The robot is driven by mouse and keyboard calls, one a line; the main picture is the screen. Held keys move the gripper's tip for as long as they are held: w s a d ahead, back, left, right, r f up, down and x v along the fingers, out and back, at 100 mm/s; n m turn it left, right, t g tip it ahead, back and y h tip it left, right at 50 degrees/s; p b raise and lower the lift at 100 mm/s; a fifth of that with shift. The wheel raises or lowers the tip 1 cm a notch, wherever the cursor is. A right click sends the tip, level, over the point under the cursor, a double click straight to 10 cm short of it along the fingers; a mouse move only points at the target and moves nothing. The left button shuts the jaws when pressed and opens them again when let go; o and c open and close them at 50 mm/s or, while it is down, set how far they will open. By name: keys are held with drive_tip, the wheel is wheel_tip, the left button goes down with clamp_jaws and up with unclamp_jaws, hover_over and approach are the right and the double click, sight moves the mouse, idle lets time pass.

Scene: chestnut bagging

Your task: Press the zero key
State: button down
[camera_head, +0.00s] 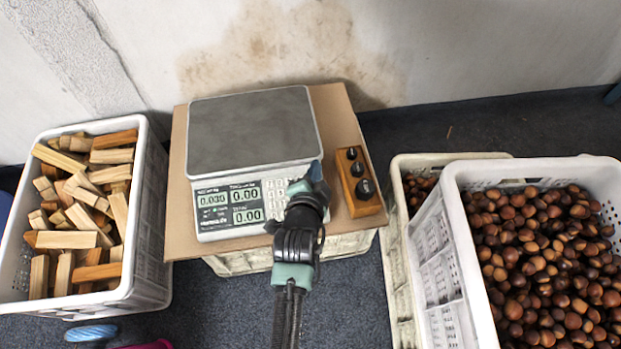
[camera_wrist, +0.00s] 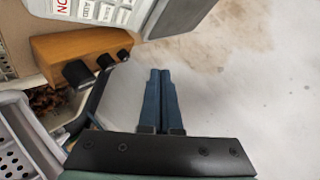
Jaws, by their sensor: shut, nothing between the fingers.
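A weighing scale (camera_head: 256,130) with an empty grey pan stands on a cardboard sheet. Its display (camera_head: 230,204) seems to read 0.030, 0.00 and 0.00. The keypad (camera_head: 268,194) is right of the display, its right part hidden behind my gripper (camera_head: 316,170). Several white keys (camera_wrist: 100,12) show at the top of the wrist view, with one red-lettered label. I cannot make out which key is the zero key. My gripper (camera_wrist: 160,72) is shut and empty, its dark blue fingers apart from the keys in the wrist view.
A wooden block with black knobs (camera_head: 359,180) sits right of the scale. A white crate of wood pieces (camera_head: 150,225) is at left. Crates of chestnuts (camera_head: 449,225) are at right. The cardboard (camera_head: 180,225) rests on another crate. A stained wall is behind.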

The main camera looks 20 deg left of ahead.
idle(0.3)
drive_tip(key=f+b, duration=0.2)
drive_tip(key=b, duration=0.1)
drive_tip(key=w+a+f+b, duration=0.1)
drive_tip(key=f+b, duration=0.2)
drive_tip(key=w+f+b, duration=0.1)
drive_tip(key=f+b, duration=0.2)
drive_tip(key=shift+w+a+f, duration=0.15)
drive_tip(key=shift+w+a, duration=0.05)
drive_tip(key=shift+a, duration=0.1)
drive_tip(key=shift+f, duration=0.15)
idle(1.7)
drive_tip(key=shift+w+f+b, duration=0.1)
drive_tip(key=shift+f+b, duration=0.15)
drive_tip(key=shift+b, duration=0.2)
drive_tip(key=shift+a+f+b, duration=0.1)
drive_tip(key=shift+f+b, duration=0.25)
idle(0.3)
drive_tip(key=shift+r, duration=0.1)
drive_tip(key=shift+r+p, duration=0.65)
drive_tip(key=shift+p, duration=0.2)
